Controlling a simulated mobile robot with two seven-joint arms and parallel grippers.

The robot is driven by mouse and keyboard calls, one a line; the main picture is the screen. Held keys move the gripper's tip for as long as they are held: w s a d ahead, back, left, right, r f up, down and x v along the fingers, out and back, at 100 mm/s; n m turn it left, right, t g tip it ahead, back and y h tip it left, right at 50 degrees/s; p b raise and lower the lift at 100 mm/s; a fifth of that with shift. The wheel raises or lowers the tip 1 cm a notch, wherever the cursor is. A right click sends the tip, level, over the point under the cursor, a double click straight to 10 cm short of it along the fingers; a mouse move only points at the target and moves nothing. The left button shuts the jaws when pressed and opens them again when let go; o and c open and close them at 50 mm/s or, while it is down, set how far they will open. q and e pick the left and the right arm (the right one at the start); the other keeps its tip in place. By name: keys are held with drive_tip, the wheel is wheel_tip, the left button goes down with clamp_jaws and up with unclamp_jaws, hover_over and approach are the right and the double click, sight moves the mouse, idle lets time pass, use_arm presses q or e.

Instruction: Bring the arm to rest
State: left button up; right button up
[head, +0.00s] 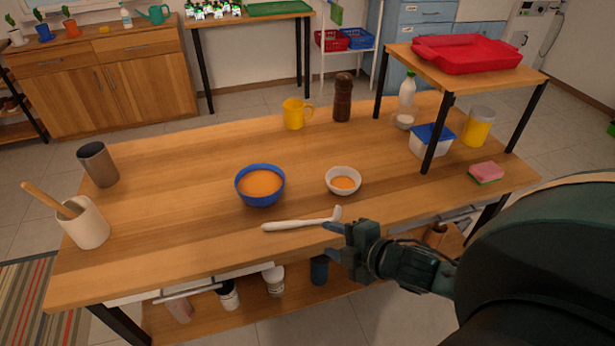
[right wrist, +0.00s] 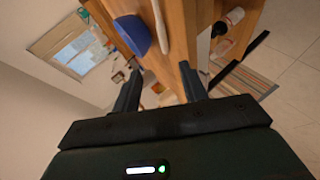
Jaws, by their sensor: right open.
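My right gripper (head: 333,240) is open and empty at the front edge of the wooden table, close to the head end of a white spoon-like utensil (head: 297,224). Its two fingers also show in the right wrist view (right wrist: 162,92), apart with nothing held between them. The utensil lies on the table in front of a blue bowl (head: 244,196) with orange contents and a small white bowl (head: 331,173) with a little of the same. The blue bowl also shows in the right wrist view (right wrist: 133,35). My left gripper is not in view.
A beige holder (head: 88,230) and a brown cup (head: 98,164) stand at the left. A yellow mug (head: 293,114) and dark pepper mill (head: 342,98) stand at the back. A raised shelf (head: 398,52) with a red tray (head: 467,56) is at the right, above a sponge (head: 486,171). The table's left middle is clear.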

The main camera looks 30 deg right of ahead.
drive_tip(key=s+a+f+m, duration=0.4)
drive_tip(key=a+m, duration=0.2)
drive_tip(key=m, duration=0.1)
drive_tip(key=s+a+f+m+g, duration=0.1)
drive_tip(key=s+a+f+m, duration=0.2)
drive_tip(key=a+f+m, duration=0.2)
drive_tip(key=shift+s+a+m, duration=0.35)
drive_tip(key=shift+a+m, duration=0.7)
drive_tip(key=shift+m, duration=0.05)
